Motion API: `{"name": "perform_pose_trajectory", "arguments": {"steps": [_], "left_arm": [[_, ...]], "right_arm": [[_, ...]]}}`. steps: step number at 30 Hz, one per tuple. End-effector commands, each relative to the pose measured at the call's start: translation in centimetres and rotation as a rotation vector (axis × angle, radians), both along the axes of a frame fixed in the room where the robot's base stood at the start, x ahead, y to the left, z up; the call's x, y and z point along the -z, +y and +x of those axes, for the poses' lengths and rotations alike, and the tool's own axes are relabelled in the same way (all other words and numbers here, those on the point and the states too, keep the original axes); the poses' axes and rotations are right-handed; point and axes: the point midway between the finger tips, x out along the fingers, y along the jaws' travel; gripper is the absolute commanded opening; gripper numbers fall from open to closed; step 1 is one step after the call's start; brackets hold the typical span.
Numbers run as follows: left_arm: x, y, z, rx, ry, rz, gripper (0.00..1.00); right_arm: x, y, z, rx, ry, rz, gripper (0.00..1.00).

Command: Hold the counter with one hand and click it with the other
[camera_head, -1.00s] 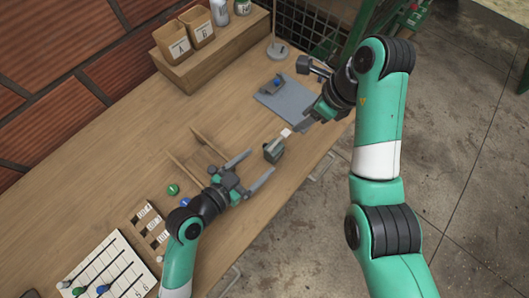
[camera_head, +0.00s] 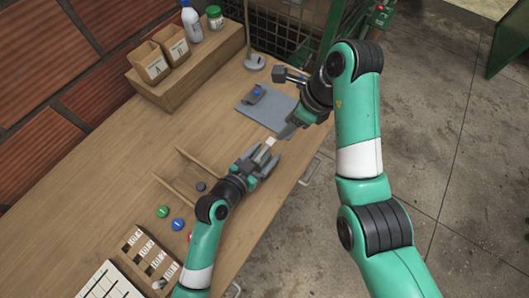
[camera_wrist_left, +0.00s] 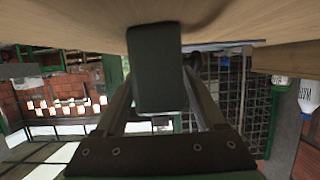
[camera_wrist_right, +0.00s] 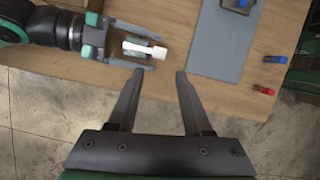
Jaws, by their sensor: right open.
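The counter is a small dark block with a white part on top (camera_head: 270,142). In the right wrist view its white part (camera_wrist_right: 145,49) shows between the fingers of my left gripper (camera_wrist_right: 135,47). In the left wrist view the dark green block (camera_wrist_left: 155,70) fills the space between the fingers. In the head view my left gripper (camera_head: 262,160) is around the counter at the table; I cannot tell whether the fingers press on it. My right gripper (camera_wrist_right: 155,85) is open and empty, to the right of and above the counter in the head view.
A grey mat (camera_head: 268,108) with a small blue-topped device (camera_head: 255,95) lies beyond the counter. Wooden rails (camera_head: 205,168), coloured discs (camera_head: 163,211) and a slotted wooden tray (camera_head: 148,256) are to the left. A wooden shelf (camera_head: 200,65) holds bins and bottles.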

Motion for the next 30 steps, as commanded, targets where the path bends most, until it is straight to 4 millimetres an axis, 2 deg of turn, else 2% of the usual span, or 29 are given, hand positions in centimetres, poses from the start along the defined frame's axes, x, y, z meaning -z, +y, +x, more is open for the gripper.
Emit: {"name": "perform_pose_trajectory", "arguments": {"steps": [1,2,11,13,21,30], "left_arm": [[0.01,0.01,-0.01,0.000,0.000,0.000,0.60],[0.01,0.01,-0.01,0.000,0.000,0.000,0.55],[0.00,0.01,-0.02,0.000,0.000,0.000,0.01],[-0.01,0.02,-0.02,0.000,0.000,0.000,0.00],[-0.01,0.02,-0.02,0.000,0.000,0.000,0.00],[-0.02,0.01,-0.02,0.000,0.000,0.000,0.00]], "right_arm": [[0.00,0.00,0.00,0.000,0.000,0.000,0.50],[0.00,0.00,0.00,0.000,0.000,0.000,0.50],[0.00,0.00,0.00,0.000,0.000,0.000,0.50],[0.00,0.00,0.00,0.000,0.000,0.000,0.46],[0.00,0.00,0.00,0.000,0.000,0.000,0.00],[0.00,0.00,0.00,0.000,0.000,0.000,0.00]]}}
